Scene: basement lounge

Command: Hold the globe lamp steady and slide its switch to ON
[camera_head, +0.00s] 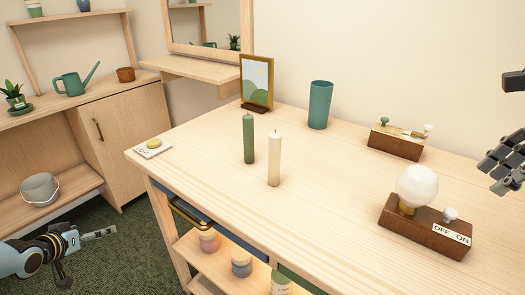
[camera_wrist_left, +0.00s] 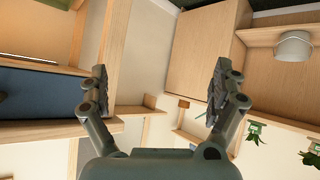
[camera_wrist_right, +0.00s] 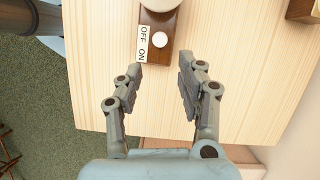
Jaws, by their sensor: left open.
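The globe lamp stands on the table with a round white globe (camera_head: 417,186) on a dark wooden base (camera_head: 405,228). A white switch knob (camera_head: 450,214) sits behind the OFF/ON label (camera_head: 451,234), seeming slightly nearer OFF. The right wrist view shows the knob (camera_wrist_right: 160,40), the label (camera_wrist_right: 144,43) and only the globe's edge at the top. My right gripper (camera_wrist_right: 161,70) is open and empty, pointing toward the switch end of the base, apart from it; its fingers show at the head view's right edge. My left gripper (camera_head: 88,256) is open and empty, left of the table and far from the lamp.
A second wooden block (camera_head: 396,142) with small knobs stands behind the lamp. A green candle (camera_head: 249,138), cream candle (camera_head: 274,159), teal cup (camera_head: 320,105) and picture frame (camera_head: 257,82) stand farther left. The table's front is clear. A blue drawer (camera_head: 190,218) sits below the tabletop.

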